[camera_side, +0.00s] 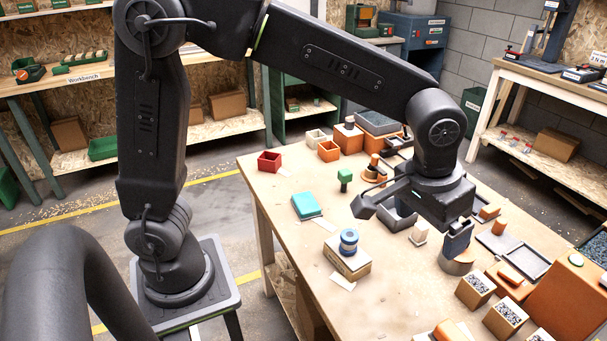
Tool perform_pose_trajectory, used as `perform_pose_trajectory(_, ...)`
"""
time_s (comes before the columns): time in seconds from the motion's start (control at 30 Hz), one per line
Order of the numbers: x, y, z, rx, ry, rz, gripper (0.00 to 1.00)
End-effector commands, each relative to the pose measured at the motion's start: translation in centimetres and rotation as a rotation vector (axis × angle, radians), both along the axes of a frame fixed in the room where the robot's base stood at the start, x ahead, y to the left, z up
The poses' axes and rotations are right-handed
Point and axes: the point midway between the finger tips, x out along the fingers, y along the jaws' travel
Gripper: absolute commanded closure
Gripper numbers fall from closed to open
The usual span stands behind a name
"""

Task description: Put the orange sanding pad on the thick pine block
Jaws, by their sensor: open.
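My gripper (412,222) hangs over the right half of the workbench, open, with no object visible between its jaws. A pale pine block (350,268) lies on the table left of and in front of my gripper, with a blue round object (348,240) on top of it. I cannot tell for sure whether this is the thick one. Several orange pieces could be the sanding pad: a small one (499,226) right of my gripper, a flat one (511,275) nearer the front, and another (450,331) at the bottom edge. My gripper hides part of the table behind it.
A teal block (307,205), a red bin (269,162) and a green piece (345,176) stand on the left side. Speckle-topped boxes (475,289) and a large orange box (564,300) crowd the front right.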

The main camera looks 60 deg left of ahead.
Motion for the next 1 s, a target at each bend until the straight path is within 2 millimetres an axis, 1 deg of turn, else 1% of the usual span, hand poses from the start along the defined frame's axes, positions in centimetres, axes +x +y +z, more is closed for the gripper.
perform_pose_trajectory(0.03,-1.1,2.4,1.6,-0.008,-0.030,0.009,0.07)
perform_pose_trajectory(0.1,-2.8,5.1,3.0,-0.012,-0.062,0.009,0.07)
perform_pose_trajectory(0.17,-4.4,7.2,3.9,-0.012,-0.091,0.009,0.07)
perform_pose_trajectory(0.2,-5.5,8.5,4.3,-0.012,-0.110,0.009,0.07)
perform_pose_trajectory(0.27,-7.3,10.3,4.8,-0.009,-0.139,0.010,0.07)
perform_pose_trajectory(0.3,-8.5,11.4,5.0,-0.005,-0.159,0.011,0.07)
perform_pose_trajectory(0.4,-11.3,13.6,4.9,0.009,-0.205,0.011,0.07)
perform_pose_trajectory(0.5,-13.6,15.1,4.4,0.023,-0.242,0.012,0.07)
perform_pose_trajectory(0.63,-15.4,16.0,3.7,0.038,-0.271,0.010,0.07)
perform_pose_trajectory(0.77,-16.0,16.3,3.4,0.045,-0.280,0.008,0.07)
perform_pose_trajectory(1.0,-16.0,16.3,3.4,0.045,-0.280,0.007,0.07)
